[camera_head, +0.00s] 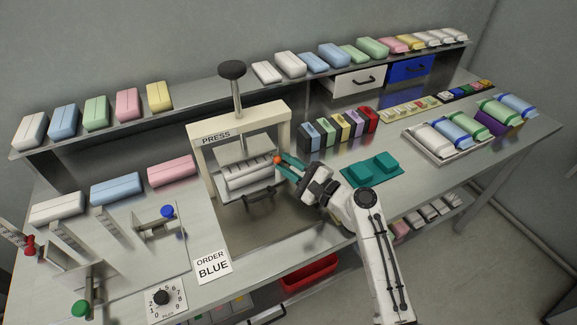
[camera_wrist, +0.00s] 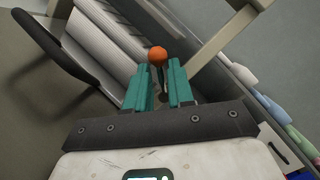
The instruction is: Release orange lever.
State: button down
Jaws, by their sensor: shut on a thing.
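The orange lever knob (camera_head: 277,160) is at the right side of the white press (camera_head: 283,112). My gripper (camera_head: 287,163) reaches it from the right with its teal fingers. In the wrist view the round orange lever knob (camera_wrist: 157,55) shows at the fingertips. My gripper (camera_wrist: 159,75) has one teal finger on each side of the lever, shut on it just below the ball. The lever's lower stem is mostly hidden between the fingers. A ribbed pale roll-like part (camera_head: 246,175) lies inside the press frame.
A dark handle (camera_head: 259,193) sticks out at the press front. An "ORDER BLUE" card (camera_head: 212,267) lies at the table's front edge.

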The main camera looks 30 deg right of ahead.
jog(key=shift+f, duration=0.1)
jog(key=c, duration=1)
grip_release()
jog(key=shift+r, duration=0.3)
notch_tip(320, 180, up, 2)
jog(key=shift+r+p, duration=0.25)
jog(key=shift+p, duration=0.25)
jog(key=s+r, duration=0.3)
jog(key=s, duration=0.1)
jog(key=s+r+p, duration=0.1)
jog(key=s+r, duration=0.2)
jog(key=s, duration=0.2)
jog(key=s+r, duration=0.4)
jog(key=s, duration=0.1)
jog(key=shift+a, duration=0.3)
